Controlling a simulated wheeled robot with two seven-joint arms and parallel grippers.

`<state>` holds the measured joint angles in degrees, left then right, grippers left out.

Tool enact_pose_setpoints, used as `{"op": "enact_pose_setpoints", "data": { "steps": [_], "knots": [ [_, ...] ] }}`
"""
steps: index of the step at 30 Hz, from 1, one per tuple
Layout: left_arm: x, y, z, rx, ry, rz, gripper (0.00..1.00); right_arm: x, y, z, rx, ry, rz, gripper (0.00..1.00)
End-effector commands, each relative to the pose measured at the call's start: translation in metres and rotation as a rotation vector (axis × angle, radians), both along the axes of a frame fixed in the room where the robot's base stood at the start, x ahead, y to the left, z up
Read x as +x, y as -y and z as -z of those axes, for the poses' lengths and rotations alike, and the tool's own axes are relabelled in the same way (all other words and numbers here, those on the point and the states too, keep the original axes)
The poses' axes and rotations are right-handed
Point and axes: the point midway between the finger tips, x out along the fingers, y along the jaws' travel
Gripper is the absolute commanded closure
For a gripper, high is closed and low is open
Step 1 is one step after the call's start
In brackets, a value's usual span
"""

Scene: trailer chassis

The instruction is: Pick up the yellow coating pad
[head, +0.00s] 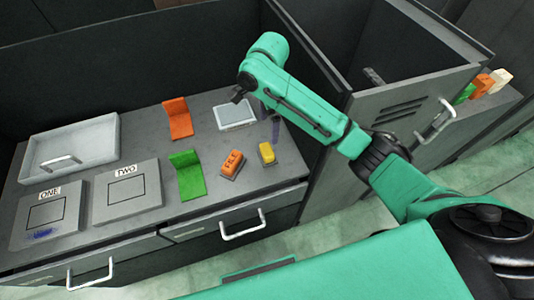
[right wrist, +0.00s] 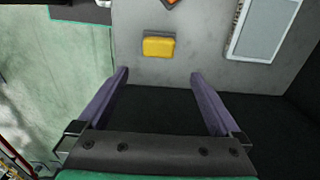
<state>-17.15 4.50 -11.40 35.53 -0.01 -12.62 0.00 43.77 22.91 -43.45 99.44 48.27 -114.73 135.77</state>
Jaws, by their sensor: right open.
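The yellow coating pad (head: 267,152) lies on the grey counter near its front right, beside an orange pad (head: 232,163). In the right wrist view the yellow pad (right wrist: 158,47) lies beyond the fingertips, a little left of the middle of the gap. My right gripper (right wrist: 159,74) is open and empty, with both purple fingers spread. In the head view the right gripper (head: 275,128) hangs above the counter behind the yellow pad, with part of it hidden by the arm. My left gripper is not in view.
The grey counter (head: 142,213) also holds a white tray (head: 107,135), plates marked ONE (head: 67,222) and TWO (head: 143,199), a green bracket (head: 190,183), an orange bracket (head: 178,118) and a pale square box (head: 236,115). A dark cabinet wall (head: 335,165) bounds the right side.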

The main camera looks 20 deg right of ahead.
Motion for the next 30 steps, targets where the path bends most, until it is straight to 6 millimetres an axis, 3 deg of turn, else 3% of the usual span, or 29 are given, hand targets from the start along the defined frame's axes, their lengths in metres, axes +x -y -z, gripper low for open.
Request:
{"op": "enact_pose_setpoints", "data": {
  "steps": [1, 6, 14, 18, 26, 27, 30],
  "knots": [
    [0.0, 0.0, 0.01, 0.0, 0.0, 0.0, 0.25, -0.002, -0.001, 0.019, 0.003, -0.006, -0.001, 0.0],
    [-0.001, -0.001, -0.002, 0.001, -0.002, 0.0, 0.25, -0.002, 0.0, 0.057, 0.0, -0.004, -0.002, 0.0],
    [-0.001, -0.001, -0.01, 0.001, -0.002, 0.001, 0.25, -0.003, -0.002, 0.095, 0.0, -0.001, -0.004, 0.0],
    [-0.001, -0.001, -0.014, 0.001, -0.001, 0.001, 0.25, -0.004, -0.005, 0.123, 0.001, 0.001, -0.004, 0.0],
    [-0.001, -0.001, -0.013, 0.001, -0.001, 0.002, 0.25, -0.004, -0.005, 0.134, 0.003, 0.004, -0.006, 0.0],
    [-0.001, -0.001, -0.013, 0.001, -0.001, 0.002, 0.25, -0.004, -0.005, 0.134, 0.003, 0.004, -0.006, 0.08],
    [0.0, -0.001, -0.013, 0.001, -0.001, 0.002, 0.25, -0.004, -0.005, 0.134, 0.003, 0.004, -0.006, 0.46]
  ]
}}
